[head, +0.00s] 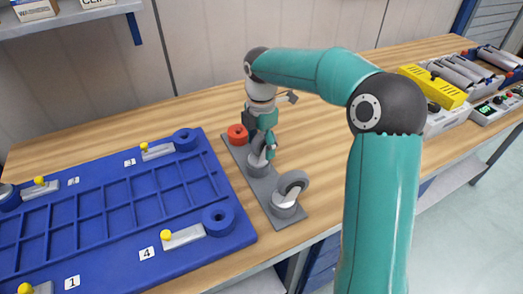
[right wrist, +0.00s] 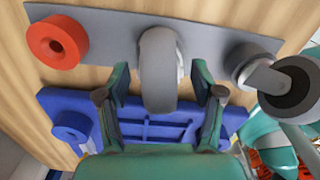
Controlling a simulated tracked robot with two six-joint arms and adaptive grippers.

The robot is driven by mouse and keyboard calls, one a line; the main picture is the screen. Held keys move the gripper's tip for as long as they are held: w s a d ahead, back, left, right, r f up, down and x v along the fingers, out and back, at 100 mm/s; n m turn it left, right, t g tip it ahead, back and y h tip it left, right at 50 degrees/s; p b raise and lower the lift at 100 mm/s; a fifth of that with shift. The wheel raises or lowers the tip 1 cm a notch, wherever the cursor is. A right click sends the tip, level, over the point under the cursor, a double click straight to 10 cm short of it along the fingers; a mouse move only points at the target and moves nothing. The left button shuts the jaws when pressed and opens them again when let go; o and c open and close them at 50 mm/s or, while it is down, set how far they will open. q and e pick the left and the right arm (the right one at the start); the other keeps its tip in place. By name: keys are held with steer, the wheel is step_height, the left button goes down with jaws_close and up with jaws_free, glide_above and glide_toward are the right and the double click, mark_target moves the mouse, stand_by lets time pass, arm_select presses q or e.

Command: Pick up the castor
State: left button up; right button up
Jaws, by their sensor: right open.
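My right gripper (head: 262,145) points down over a grey plate (head: 284,221) on the wooden bench. It is open, and in the right wrist view its fingers (right wrist: 161,88) stand on either side of a castor (right wrist: 158,68) with a grey wheel. In the head view this middle castor (head: 258,166) is partly hidden by the gripper. Contact between the fingers and the wheel cannot be told. A second castor (head: 287,195) stands at the near end of the plate; it also shows at the right of the right wrist view (right wrist: 290,90). My left gripper is not in view.
A red ring (head: 237,134) sits at the plate's far end. A blue fixture (head: 243,235) with yellow-knobbed clamps lies left of the plate. Bare bench lies behind the plate.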

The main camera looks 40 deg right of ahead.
jaws_close()
steer(key=shift+r, duration=0.1)
stand_by(0.4)
step_height(320, 180, up, 20)
steer(key=p, duration=0.4)
